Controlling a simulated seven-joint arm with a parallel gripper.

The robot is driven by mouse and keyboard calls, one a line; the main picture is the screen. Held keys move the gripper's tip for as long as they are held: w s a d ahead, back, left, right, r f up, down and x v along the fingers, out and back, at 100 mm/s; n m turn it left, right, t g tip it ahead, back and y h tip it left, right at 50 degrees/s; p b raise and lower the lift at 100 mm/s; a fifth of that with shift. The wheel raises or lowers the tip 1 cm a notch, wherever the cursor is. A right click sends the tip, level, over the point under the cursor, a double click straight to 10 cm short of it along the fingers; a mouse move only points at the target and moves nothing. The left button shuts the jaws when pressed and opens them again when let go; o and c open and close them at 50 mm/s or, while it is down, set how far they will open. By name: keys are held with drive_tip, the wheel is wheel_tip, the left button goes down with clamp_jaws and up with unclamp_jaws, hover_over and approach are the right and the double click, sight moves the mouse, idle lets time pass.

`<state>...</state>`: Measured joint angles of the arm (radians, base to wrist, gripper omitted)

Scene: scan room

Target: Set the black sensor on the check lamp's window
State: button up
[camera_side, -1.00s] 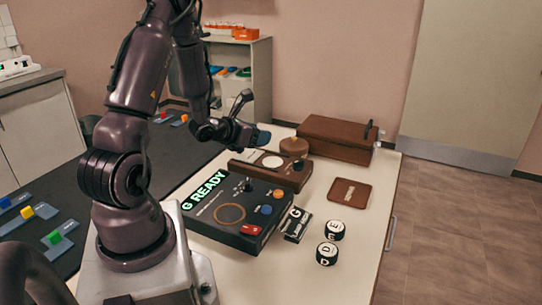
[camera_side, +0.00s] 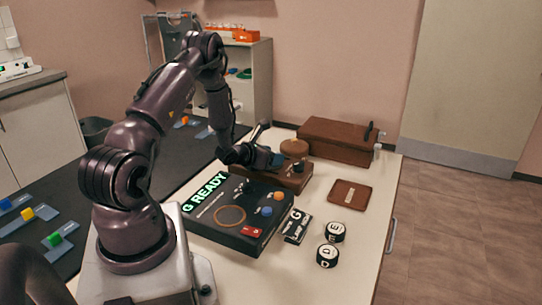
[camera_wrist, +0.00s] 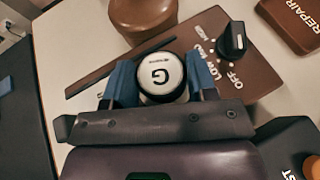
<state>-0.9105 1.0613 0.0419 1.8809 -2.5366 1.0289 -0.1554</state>
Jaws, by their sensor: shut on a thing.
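The black sensor with a white top marked G (camera_wrist: 162,75) sits upright between the blue fingers of my gripper (camera_wrist: 160,82), which is shut on it. The check lamp is a brown box (camera_wrist: 262,75) with a black knob (camera_wrist: 233,40) and HIGH, LOW and OFF marks. In the side view, my gripper (camera_side: 277,160) is low over the left part of the lamp (camera_side: 299,181). The lamp's window is hidden under the sensor and fingers. I cannot tell whether the sensor touches it.
A control box (camera_side: 236,216) reading "G READY" stands in front of the lamp. Nearby are a "G LAMP HIGH" card (camera_side: 297,227) and black discs marked E (camera_side: 334,232) and D (camera_side: 327,256). A brown round piece (camera_side: 294,147), a brown case (camera_side: 337,141) and a REPAIR mat (camera_side: 349,194) lie around it.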

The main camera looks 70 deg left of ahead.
drive_tip(key=o, duration=1)
drive_tip(key=shift+f, duration=0.1)
